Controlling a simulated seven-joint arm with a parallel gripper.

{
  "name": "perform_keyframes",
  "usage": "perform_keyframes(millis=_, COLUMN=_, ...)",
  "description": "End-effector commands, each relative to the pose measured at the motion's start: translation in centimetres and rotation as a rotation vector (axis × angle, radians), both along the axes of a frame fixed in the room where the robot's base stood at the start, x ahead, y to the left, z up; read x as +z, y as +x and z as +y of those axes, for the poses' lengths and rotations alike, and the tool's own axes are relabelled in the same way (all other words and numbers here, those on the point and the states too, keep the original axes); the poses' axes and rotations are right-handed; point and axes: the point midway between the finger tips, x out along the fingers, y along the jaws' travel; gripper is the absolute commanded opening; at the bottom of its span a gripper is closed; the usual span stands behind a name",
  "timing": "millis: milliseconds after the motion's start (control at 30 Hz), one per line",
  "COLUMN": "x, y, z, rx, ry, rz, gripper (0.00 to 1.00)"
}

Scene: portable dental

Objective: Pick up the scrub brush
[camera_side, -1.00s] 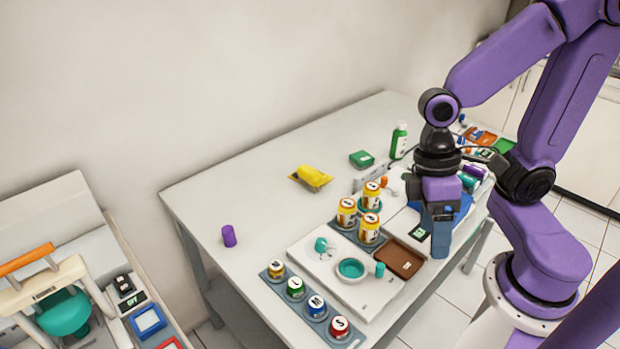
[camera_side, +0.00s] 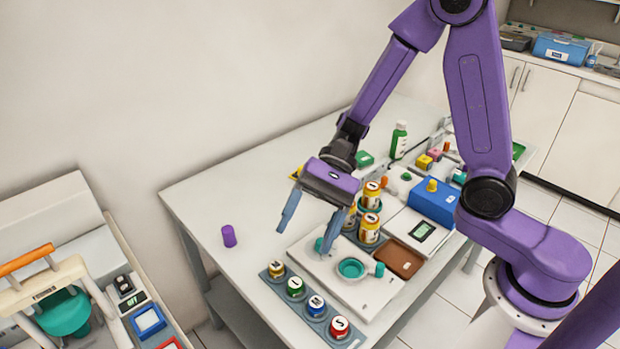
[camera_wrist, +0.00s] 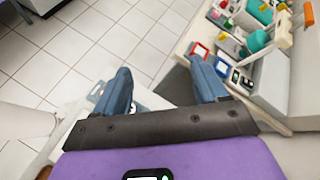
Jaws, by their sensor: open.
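My gripper (camera_side: 305,240) is open and empty above the table, its blue fingers spread and pointing down toward the front. In the wrist view its fingers (camera_wrist: 160,74) are apart with nothing between them. No object is clearly recognisable as the scrub brush. A yellow object (camera_side: 296,172) on the table, which may be it, is mostly hidden behind my gripper; only a small edge shows. The wrist view does not show this object.
A purple cup-like piece (camera_side: 229,236) stands on the clear left part of the table (camera_side: 200,193). Several labelled jars (camera_side: 369,229), a teal bowl (camera_side: 352,269), a brown tray (camera_side: 399,259) and a blue box (camera_side: 433,205) crowd the right. A green bottle (camera_side: 398,141) stands behind.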

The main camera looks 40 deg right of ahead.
Motion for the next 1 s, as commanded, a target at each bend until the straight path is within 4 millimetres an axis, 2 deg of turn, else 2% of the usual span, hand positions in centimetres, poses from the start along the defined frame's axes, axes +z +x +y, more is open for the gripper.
perform_keyframes(millis=233, x=-0.8, y=6.6, z=0.4, rx=-0.369, ry=0.100, rz=0.123, gripper=0.72)
perform_keyframes(millis=467, x=-2.0, y=12.3, z=-1.7, rx=-0.719, ry=0.194, rz=0.208, gripper=0.72)
perform_keyframes(millis=700, x=-4.1, y=16.9, z=-6.3, rx=-1.092, ry=0.291, rz=0.275, gripper=0.72)
perform_keyframes(millis=833, x=-5.5, y=18.6, z=-9.7, rx=-1.296, ry=0.341, rz=0.300, gripper=0.72)
perform_keyframes(millis=1000, x=-7.7, y=19.3, z=-15.0, rx=-1.567, ry=0.402, rz=0.323, gripper=0.72)
